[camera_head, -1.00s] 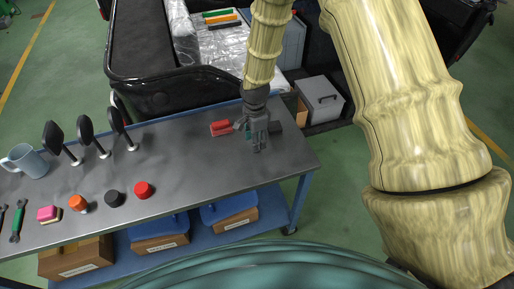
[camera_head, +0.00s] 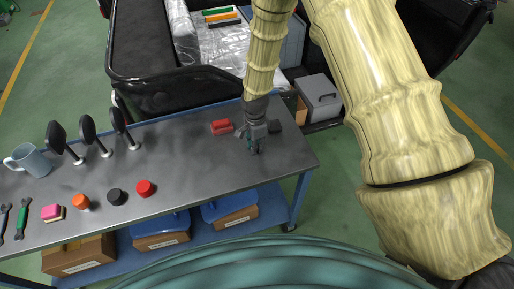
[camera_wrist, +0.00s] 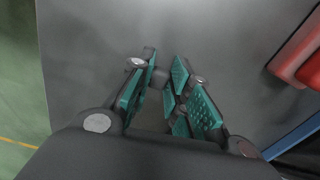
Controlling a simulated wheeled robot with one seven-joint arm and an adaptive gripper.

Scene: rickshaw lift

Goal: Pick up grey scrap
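No separate scrap is clear in that view; the gripper body hides the area below.
A red block (camera_head: 221,127) lies left of my gripper and shows at the upper right of the wrist view (camera_wrist: 300,50). An orange item (camera_head: 81,202), black item (camera_head: 117,197) and red item (camera_head: 145,188) stand farther left. A dark cart (camera_head: 165,95) is behind the table.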

